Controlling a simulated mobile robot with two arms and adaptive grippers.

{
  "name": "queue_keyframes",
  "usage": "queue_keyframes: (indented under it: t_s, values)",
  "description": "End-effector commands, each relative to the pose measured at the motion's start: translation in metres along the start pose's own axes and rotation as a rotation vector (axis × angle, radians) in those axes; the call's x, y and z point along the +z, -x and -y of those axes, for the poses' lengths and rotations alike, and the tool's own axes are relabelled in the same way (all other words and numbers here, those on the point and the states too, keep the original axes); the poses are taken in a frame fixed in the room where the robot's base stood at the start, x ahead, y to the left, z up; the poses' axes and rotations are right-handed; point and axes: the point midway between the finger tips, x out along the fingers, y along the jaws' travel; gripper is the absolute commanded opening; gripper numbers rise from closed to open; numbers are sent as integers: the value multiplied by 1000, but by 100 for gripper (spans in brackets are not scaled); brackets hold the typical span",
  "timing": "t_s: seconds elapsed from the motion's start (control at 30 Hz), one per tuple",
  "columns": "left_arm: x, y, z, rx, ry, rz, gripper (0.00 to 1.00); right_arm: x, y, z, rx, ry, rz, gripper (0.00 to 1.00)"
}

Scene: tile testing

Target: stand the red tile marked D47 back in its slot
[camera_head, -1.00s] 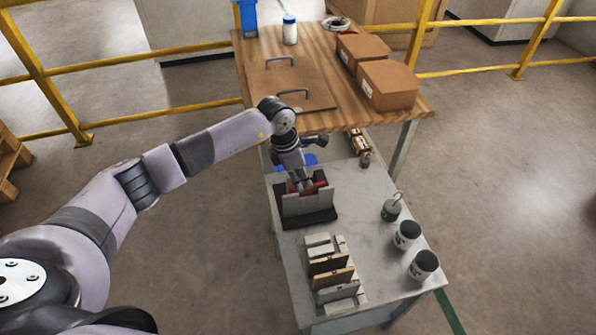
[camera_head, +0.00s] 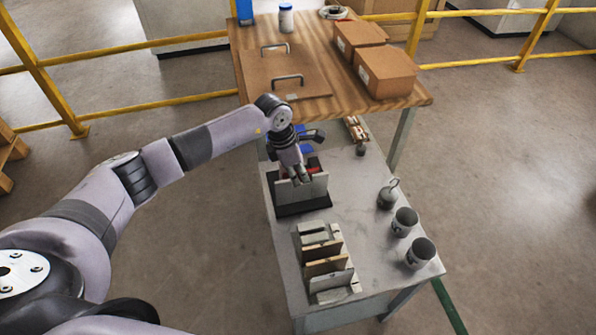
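My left gripper (camera_head: 297,178) points down at the back of a dark stand (camera_head: 303,207) with an upright grey plate (camera_head: 303,190). A little red (camera_head: 283,172) shows beside and behind the fingers, most likely the red tile; its marking is not readable. The gripper overlaps this red piece in view, but whether its fingers are open or closed on it is unclear. A slotted rack (camera_head: 349,290) with several upright tiles, brown (camera_head: 327,267) and grey-white (camera_head: 331,281), stands nearer me on the same grey table. My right gripper is not in view.
Two dark cups (camera_head: 405,221) (camera_head: 420,252) and a hooked weight (camera_head: 387,196) stand on the right of the grey table (camera_head: 365,245). A higher wooden table (camera_head: 335,97) with cartons (camera_head: 385,72) lies behind. Small items sit under its edge.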

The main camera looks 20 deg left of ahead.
Motion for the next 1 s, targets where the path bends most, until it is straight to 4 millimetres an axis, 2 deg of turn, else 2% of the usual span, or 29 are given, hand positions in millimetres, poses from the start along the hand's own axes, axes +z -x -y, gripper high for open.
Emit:
queue_keyframes:
  t_s: [0.17, 0.63, 1.0]
  values:
    - [0, 2, -4, 10, 2, 2, 0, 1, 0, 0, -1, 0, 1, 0]
    - [1, 3, -2, 6, 1, 2, 0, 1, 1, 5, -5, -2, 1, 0]
    - [6, 24, -2, 7, 0, 3, 0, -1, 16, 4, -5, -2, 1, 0]
